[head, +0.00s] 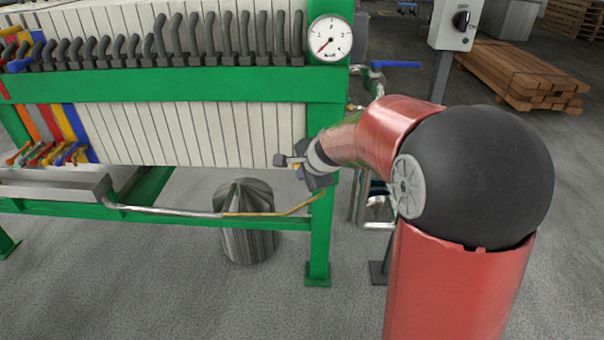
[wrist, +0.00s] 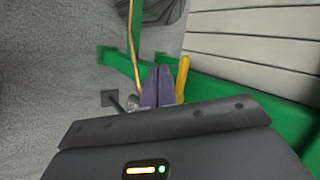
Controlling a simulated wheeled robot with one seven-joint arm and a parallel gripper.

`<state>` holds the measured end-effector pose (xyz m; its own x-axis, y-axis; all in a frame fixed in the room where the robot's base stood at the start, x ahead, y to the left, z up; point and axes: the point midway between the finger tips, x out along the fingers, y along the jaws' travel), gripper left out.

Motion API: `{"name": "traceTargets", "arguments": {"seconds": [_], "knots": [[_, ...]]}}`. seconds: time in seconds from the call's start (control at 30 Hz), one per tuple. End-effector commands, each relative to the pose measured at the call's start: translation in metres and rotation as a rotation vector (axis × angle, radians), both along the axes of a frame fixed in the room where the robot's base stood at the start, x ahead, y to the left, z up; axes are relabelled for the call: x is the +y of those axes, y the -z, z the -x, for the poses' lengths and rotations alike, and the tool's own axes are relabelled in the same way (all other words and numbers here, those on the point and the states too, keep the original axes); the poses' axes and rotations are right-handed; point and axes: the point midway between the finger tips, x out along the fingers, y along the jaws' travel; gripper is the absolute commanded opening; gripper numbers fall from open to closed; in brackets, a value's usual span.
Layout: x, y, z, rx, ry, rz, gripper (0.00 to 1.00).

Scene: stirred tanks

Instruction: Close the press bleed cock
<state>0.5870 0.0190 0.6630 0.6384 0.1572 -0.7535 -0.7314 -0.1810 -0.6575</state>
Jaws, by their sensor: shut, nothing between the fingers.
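A yellow lever (wrist: 182,78), which looks like the handle of the press bleed cock, stands right beside my fingers in the wrist view. Only a small yellow patch (head: 296,167) shows in the head view, among the fingers near the green post. My gripper (wrist: 158,85) is shut and empty, its two dark fingers pressed together just left of the lever. I cannot tell whether they touch it. In the head view my gripper (head: 285,161) is in front of the lower edge of the press plates. The cock's body is mostly hidden.
A thin yellow pipe (head: 270,213) runs below to a steel pipe over a metal bucket (head: 249,240). The green post (head: 320,235) stands close to my wrist. A pressure gauge (head: 330,39) sits above. A blue-handled valve (head: 395,64) is behind my arm.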

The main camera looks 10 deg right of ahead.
Motion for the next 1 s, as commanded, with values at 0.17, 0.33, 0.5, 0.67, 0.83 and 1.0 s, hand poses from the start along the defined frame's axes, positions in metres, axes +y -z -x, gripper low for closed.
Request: {"name": "traceTargets", "arguments": {"seconds": [0.17,0.33,0.5,0.67,0.83,1.0], "knots": [[0.005,-0.023,0.016,-0.005,-0.003,0.001,0.0],[0.009,-0.044,0.034,-0.005,-0.002,0.001,0.0],[0.013,-0.062,0.05,-0.005,-0.002,0.0,0.0],[0.015,-0.071,0.06,-0.003,-0.009,0.006,0.0],[0.015,-0.083,0.102,-0.008,-0.168,0.143,0.0],[0.007,-0.089,0.187,-0.002,-0.512,0.44,0.0]]}}
